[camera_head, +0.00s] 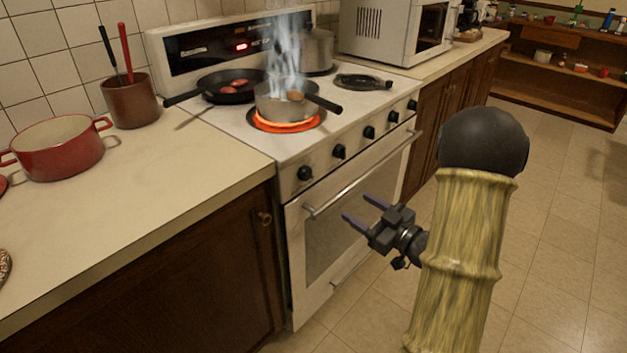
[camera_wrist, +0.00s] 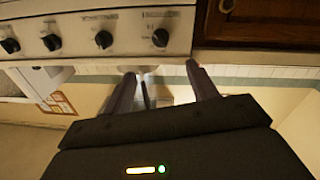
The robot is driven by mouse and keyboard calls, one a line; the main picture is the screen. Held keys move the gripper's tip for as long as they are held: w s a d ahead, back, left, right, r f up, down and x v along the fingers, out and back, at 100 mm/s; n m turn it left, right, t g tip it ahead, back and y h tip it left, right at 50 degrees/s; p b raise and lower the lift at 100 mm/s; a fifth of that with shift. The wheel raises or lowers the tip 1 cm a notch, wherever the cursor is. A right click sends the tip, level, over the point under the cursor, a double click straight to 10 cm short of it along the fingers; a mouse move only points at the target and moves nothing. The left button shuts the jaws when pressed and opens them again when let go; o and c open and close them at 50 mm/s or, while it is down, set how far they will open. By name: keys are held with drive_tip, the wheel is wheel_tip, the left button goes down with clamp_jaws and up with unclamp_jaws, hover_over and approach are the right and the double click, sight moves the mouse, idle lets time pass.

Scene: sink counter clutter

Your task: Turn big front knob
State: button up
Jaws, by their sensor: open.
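The stove has a row of several black knobs along its front panel. The nearest knob (camera_head: 305,173) is at the left end in the head view, and another knob (camera_head: 339,151) is beside it. The knobs look alike in size, so I cannot tell which is the big front one. In the wrist view the row runs across the upper left, its rightmost knob (camera_wrist: 160,38) closest to the fingers. My gripper (camera_head: 358,208) is open and empty in front of the oven door, below and apart from the knobs. Its two fingers (camera_wrist: 160,72) also show in the wrist view.
A steaming pot (camera_head: 281,103) stands on a glowing front burner (camera_head: 287,121). A black pan (camera_head: 231,85) sits behind it. The oven handle (camera_head: 360,177) juts out below the knobs. A cabinet (camera_head: 180,279) adjoins the stove. Floor to the right is clear.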

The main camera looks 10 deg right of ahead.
sight(307, 174)
drive_tip(key=b+x, duration=0.1)
drive_tip(key=x, duration=1.5)
drive_tip(key=shift+w+a, duration=0.1)
drive_tip(key=shift+a, duration=0.1)
drive_tip(key=shift+c, duration=0.2)
drive_tip(key=c, duration=1)
